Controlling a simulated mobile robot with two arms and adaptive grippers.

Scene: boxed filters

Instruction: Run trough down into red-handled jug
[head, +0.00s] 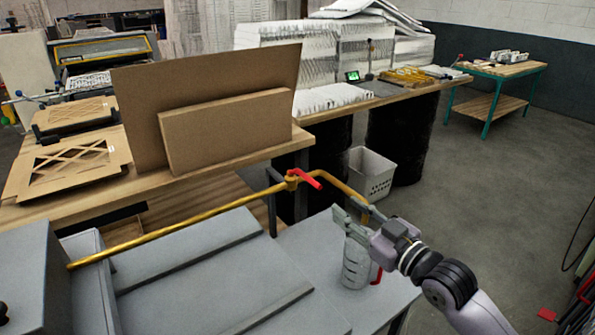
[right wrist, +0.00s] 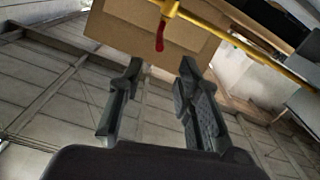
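A grey jug (head: 356,264) with a red handle (head: 377,276) stands upright on a grey surface in the head view. A yellow pipe (head: 180,229) runs from the grey trough (head: 35,275) at the left to a down-bent outlet near the jug. A red valve lever (head: 305,180) sits on the pipe; the lever also shows in the right wrist view (right wrist: 160,38). My right gripper (head: 347,210) is in front of the jug's top and hides part of its rim and the outlet. Its fingers are apart and empty in the wrist view (right wrist: 160,68). My left gripper is not in view.
A wooden bench (head: 215,179) with a brown board (head: 205,85) and a smaller brown panel (head: 225,130) stands behind the pipe. A white basket (head: 371,174) is on the floor beyond the jug. The floor at the right is mostly clear.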

